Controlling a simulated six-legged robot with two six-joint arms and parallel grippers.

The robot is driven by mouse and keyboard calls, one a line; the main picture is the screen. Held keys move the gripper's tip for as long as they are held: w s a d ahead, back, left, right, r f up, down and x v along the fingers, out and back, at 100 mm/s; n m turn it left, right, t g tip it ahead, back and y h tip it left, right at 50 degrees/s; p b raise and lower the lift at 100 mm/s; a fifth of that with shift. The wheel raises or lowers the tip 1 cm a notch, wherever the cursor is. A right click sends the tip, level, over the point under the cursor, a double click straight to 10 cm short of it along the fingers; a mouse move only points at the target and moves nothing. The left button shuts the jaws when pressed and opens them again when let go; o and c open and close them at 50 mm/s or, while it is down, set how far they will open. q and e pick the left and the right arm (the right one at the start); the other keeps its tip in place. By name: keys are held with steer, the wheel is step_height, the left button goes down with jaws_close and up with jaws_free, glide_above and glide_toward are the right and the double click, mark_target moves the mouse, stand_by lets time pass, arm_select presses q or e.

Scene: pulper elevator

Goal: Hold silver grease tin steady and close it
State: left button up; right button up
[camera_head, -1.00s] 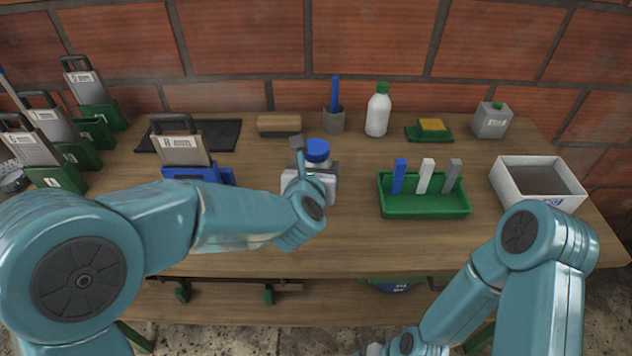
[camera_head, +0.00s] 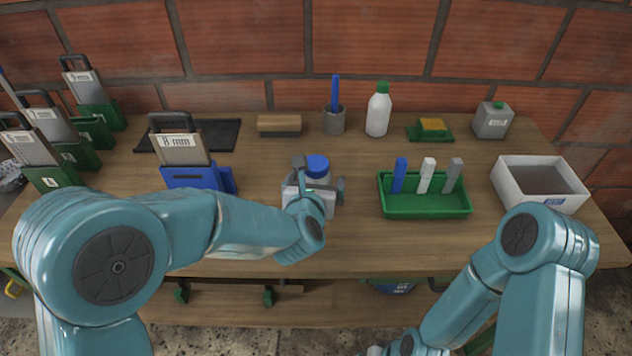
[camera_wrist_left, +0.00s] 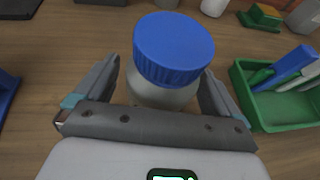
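The silver grease tin (camera_head: 320,179) stands upright on the workbench, near its middle. It is a round grey jar with a ribbed blue lid (camera_head: 317,163) on top; I cannot tell how tightly the lid sits. The tin's grey body (camera_wrist_left: 160,95) and the blue lid (camera_wrist_left: 173,48) also show in the left wrist view. My left gripper (camera_head: 320,176) is open around the tin. In the left wrist view the fingers of my left gripper (camera_wrist_left: 160,92) stand on either side of it, with a gap at each side.
A green tray (camera_head: 425,207) with blue, white and grey pieces stands right of the tin. A blue holder (camera_head: 198,178) with an "8 mm" plate stands to its left. A white box (camera_head: 540,185) is at the right. A brush, cup, bottle and sponge line the back.

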arm_select(q)
steer(key=shift+s+r, duration=0.1)
steer(key=shift+r, duration=0.1)
steer(key=v, duration=1.1)
steer(key=shift+s+b, duration=0.35)
steer(key=shift+b, duration=0.1)
steer(key=shift+a, duration=0.1)
